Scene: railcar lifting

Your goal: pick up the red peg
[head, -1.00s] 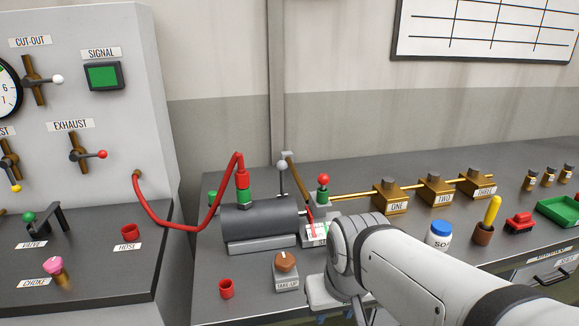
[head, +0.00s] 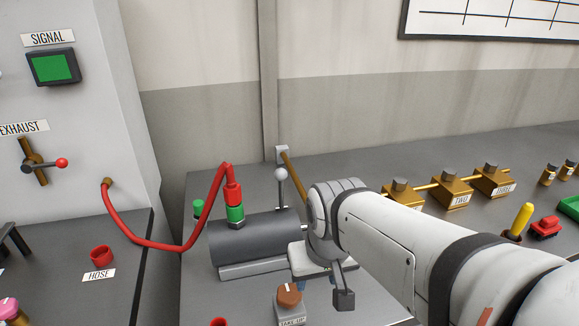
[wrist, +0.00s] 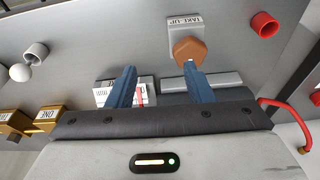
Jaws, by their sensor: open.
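My gripper (wrist: 158,68) is open and empty in the wrist view, its two blue fingers apart. A thin upright red piece (wrist: 141,97) shows between the fingers, in front of a white marked plate (wrist: 104,92); I cannot tell whether it is the red peg. In the head view my wrist hides that piece, and little of the fingers shows. A brown knob (wrist: 190,48) on the TAKE UP block (wrist: 184,22) lies beyond the right fingertip.
A grey cylinder (head: 250,238) with a red hose (head: 145,240) stands left of my wrist. A red cup (wrist: 264,25) lies beyond the knob. Another red cup (head: 101,256) is by the HOSE label. Brass blocks (head: 452,190) stand at right.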

